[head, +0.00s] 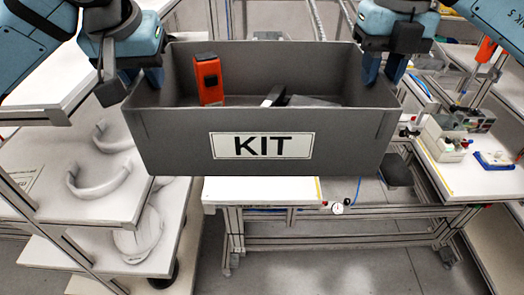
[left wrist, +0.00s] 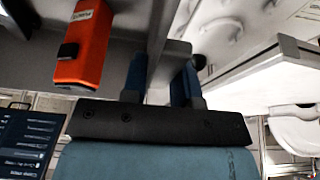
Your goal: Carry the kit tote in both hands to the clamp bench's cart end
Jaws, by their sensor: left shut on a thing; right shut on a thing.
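The grey kit tote (head: 172,155), labelled KIT on its front, hangs level in front of me. My left gripper (head: 133,80) is shut on its left wall. In the left wrist view that gripper (left wrist: 163,82) has one blue finger on each side of the wall. My right gripper (head: 383,68) is shut on the tote's right wall. Inside the tote stands an orange box-shaped item (head: 208,80), which also shows in the left wrist view (left wrist: 84,45). A black-and-white item (head: 274,95) lies near the middle, partly hidden by the front wall.
A white-topped bench (head: 260,190) stands beyond and below the tote, partly hidden by it. Left is a rack with white shelves (head: 95,210) holding pale helmet-like shells (head: 98,182). Right is a bench (head: 465,180) with small devices. Grey floor (head: 320,268) shows in front.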

